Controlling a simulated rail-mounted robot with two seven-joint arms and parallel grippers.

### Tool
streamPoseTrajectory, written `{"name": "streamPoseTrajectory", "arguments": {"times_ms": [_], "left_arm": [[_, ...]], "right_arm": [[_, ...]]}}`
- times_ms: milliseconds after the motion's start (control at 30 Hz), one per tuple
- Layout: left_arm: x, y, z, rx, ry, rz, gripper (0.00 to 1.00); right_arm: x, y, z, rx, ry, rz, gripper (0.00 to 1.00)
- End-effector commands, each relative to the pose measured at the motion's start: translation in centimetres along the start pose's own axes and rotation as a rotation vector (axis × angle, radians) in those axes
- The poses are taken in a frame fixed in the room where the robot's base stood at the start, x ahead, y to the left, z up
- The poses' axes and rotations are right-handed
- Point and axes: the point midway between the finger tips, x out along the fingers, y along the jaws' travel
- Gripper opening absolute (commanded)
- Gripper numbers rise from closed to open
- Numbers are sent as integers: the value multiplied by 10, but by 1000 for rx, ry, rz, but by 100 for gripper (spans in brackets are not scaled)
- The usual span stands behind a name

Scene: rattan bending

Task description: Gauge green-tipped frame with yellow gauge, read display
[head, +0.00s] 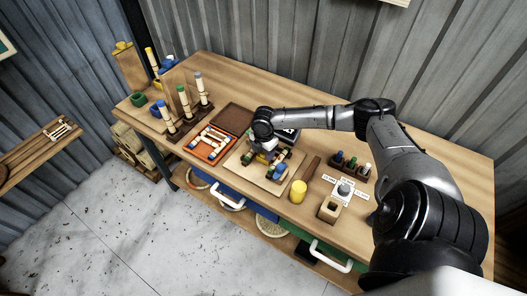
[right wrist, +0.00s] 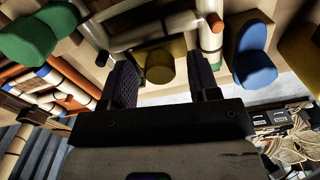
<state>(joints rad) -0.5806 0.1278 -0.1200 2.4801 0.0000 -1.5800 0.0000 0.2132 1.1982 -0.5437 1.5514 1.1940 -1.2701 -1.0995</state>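My right gripper (head: 266,150) is low over a wooden board (head: 244,170) with green and blue blocks on it. In the right wrist view its two fingers (right wrist: 162,84) are apart. A dull yellow round piece (right wrist: 170,62) shows between them, without clear contact. Cream rattan tubes (right wrist: 150,30) lie beyond it, with a green block (right wrist: 28,38) left and a blue one (right wrist: 252,55) right. A green-tipped rattan piece (head: 184,100) stands in a rack. A dark display (head: 289,134) is partly hidden behind my gripper.
An orange tray (head: 190,149) of rattan pieces lies left of the board. A wooden block with a hole (head: 329,209), a small labelled device (head: 344,189) and a rack of small bottles (head: 351,164) stand right.

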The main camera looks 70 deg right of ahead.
Motion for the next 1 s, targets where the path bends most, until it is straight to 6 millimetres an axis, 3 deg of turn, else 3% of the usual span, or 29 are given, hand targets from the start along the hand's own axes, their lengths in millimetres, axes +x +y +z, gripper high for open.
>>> {"name": "streamPoseTrajectory", "arguments": {"times_ms": [367, 1000], "left_arm": [[-1, 1, -1, -3, 0, 2, 43], [-9, 3, -4, -11, 2, 8, 43]], "right_arm": [[-8, 0, 0, 0, 2, 1, 57], [-119, 0, 0, 0, 0, 1, 57]]}}
